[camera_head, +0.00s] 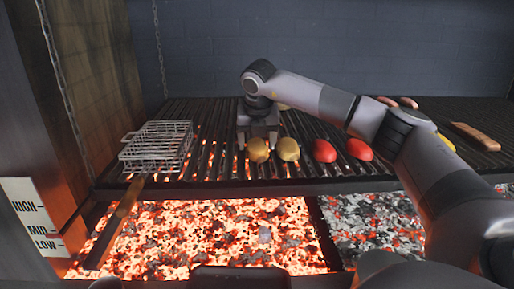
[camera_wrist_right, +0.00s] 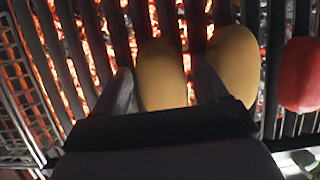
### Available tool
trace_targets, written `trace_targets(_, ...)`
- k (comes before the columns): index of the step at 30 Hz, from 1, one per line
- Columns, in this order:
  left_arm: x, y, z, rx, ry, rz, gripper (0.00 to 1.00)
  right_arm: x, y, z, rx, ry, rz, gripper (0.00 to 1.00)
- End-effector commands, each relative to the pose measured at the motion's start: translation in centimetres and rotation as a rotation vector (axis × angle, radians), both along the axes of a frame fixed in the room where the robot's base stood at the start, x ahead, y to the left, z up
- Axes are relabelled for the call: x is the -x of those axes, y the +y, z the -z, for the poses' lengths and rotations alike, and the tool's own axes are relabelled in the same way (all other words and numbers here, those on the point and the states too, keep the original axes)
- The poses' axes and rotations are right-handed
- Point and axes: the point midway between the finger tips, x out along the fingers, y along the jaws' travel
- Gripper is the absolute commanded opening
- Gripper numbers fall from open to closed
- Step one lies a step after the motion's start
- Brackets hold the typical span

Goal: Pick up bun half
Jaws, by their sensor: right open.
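Two tan, rounded pieces that look like bun halves lie side by side on the grill bars. The left bun half (camera_head: 257,151) also shows in the right wrist view (camera_wrist_right: 162,80), and the right bun half (camera_head: 288,150) shows there too (camera_wrist_right: 235,60). My right gripper (camera_head: 257,138) is open and points down at the left bun half. In the right wrist view its fingers (camera_wrist_right: 163,73) stand on either side of that bun half, one finger lying between the two halves. Whether they touch it I cannot tell. My left gripper is not in view.
Two red pieces (camera_head: 323,151) (camera_head: 359,149) lie to the right. A wire basket (camera_head: 158,139) with a wooden handle (camera_head: 126,205) is at left. Sausage-like pieces (camera_head: 408,102) and a brown slab (camera_head: 475,136) lie far right. Glowing coals (camera_head: 200,240) burn below the grate.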

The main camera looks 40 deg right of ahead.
Motion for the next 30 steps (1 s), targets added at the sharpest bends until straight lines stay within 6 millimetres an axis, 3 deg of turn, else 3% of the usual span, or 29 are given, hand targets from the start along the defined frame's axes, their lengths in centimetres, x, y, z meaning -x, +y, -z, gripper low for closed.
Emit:
trace_targets(4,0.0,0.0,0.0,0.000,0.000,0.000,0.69,0.0,0.0,0.0,0.000,0.000,0.000,0.73)
trace_targets(8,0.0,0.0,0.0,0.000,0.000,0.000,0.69,0.0,0.0,0.0,0.000,0.000,0.000,0.31)
trace_targets(20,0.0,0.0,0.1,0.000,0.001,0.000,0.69,0.0,0.0,-0.5,0.000,-0.002,0.001,0.31)
trace_targets(26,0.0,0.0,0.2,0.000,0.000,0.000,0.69,-0.1,0.1,-2.6,-0.001,-0.005,-0.001,0.31)
trace_targets(30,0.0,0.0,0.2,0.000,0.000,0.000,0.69,-0.1,0.1,-5.5,-0.002,-0.007,0.000,0.31)
